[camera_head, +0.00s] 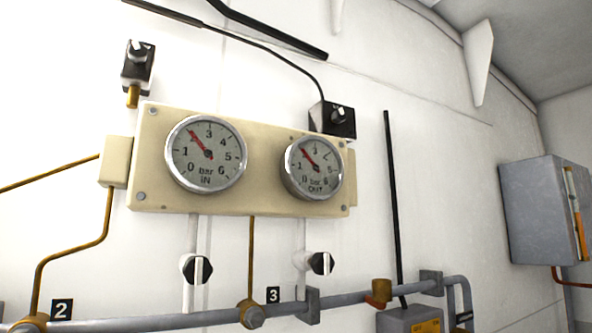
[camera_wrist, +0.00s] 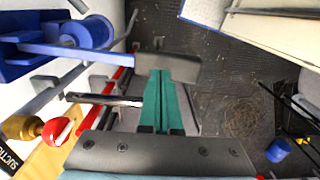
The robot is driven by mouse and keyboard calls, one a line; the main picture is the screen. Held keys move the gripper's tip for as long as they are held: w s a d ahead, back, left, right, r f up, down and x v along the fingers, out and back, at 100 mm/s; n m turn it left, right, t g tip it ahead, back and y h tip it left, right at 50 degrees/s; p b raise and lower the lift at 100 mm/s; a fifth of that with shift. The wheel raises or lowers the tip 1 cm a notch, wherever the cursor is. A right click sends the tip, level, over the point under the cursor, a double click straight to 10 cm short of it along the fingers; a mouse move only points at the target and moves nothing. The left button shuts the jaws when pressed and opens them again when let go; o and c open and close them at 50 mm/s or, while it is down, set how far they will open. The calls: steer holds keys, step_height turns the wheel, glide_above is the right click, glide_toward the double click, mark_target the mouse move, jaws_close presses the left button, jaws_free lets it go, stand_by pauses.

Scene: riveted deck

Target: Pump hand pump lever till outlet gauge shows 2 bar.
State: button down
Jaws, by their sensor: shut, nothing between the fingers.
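The outlet gauge (camera_head: 313,168), marked OUT, sits on the right of a cream panel. Its red needle points up-left between 1 and 3, about where the 2 belongs; the needle seems to cover that numeral. In the wrist view, the blue pump lever (camera_wrist: 85,52) runs right from a blue pump body (camera_wrist: 40,25) and ends in a dark grey grip (camera_wrist: 180,69). My gripper (camera_wrist: 155,75) has its teal fingers together and empty, with the tips at the grip. I cannot tell whether they touch it. My gripper is not in the head view.
The inlet gauge (camera_head: 206,153), marked IN, also has its needle near 2. Black valve knobs (camera_head: 197,269) and grey piping (camera_head: 170,322) are below the panel. A red-and-white knob (camera_wrist: 58,130) and a metal rod (camera_wrist: 103,99) lie left of my fingers. A grey box (camera_head: 540,210) hangs at right.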

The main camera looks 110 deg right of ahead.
stand_by(0.8)
step_height(320, 180, up, 3)
steer(key=shift+f+p, duration=0.1)
steer(key=shift+p, duration=1.15)
steer(key=shift+r, duration=1.15)
steer(key=a+f+m+b, duration=0.1)
steer(key=a+f, duration=0.4)
steer(key=a, duration=0.7)
steer(key=w+a+f+m+t+b, duration=0.1)
steer(key=a+f+b, duration=0.3)
steer(key=a, duration=0.9)
steer(key=shift+w+a+f+m+t+b, duration=0.15)
steer(key=shift+f+m+t+b, duration=0.2)
steer(key=shift+f+m, duration=0.35)
